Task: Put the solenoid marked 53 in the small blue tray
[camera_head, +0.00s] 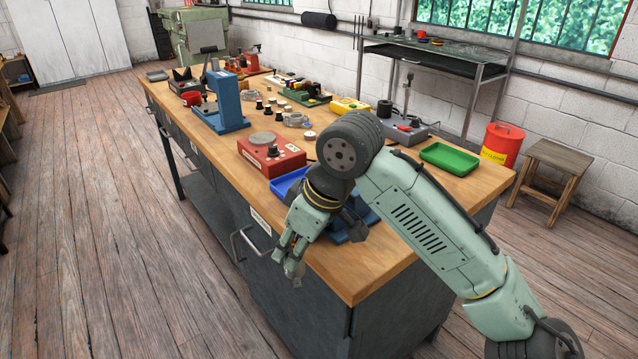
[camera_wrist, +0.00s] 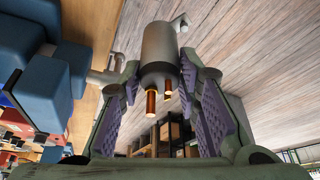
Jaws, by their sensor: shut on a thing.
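My gripper (camera_head: 292,262) hangs just off the front edge of the bench, pointing down. In the wrist view its padded fingers (camera_wrist: 158,78) are shut on a grey cylindrical solenoid (camera_wrist: 160,45) with copper studs and a small hooked end. No number is readable on it, so I cannot tell if it is marked 53. The small blue tray (camera_head: 284,186) lies on the bench behind my wrist, beside the red box. My arm hides part of the tray, and I cannot see its inside fully.
The wooden bench (camera_head: 370,262) carries a red box (camera_head: 271,156), a blue press (camera_head: 224,104), a green tray (camera_head: 449,158) and a blue fixture (camera_head: 349,228) close to my gripper. A drawer handle (camera_head: 238,246) juts from the bench front near my fingers. The floor at left is clear.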

